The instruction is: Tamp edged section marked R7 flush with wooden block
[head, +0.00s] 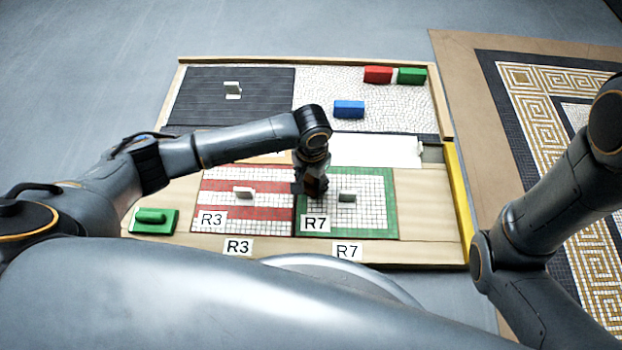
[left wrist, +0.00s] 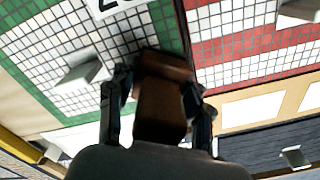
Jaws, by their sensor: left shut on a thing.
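The R7 section (head: 372,218) is a white tiled panel with a green tiled edge and a small grey handle, lying in the wooden frame. It fills the upper left of the left wrist view (left wrist: 45,75). My left gripper (head: 311,188) points down over its left edge, by the seam with the R3 section. The gripper is shut on a brown wooden block (left wrist: 160,105). The block's end is at the green edge by the seam; I cannot tell whether it touches. The fingers partly hide the block in the head view. My right gripper is out of view.
The red-and-white R3 section (head: 265,212) lies left of R7, with its own handle. A green tool (head: 152,220) rests at the front left. Red (head: 378,75), green (head: 411,76) and blue (head: 348,109) blocks sit at the back. My right arm is over the right side.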

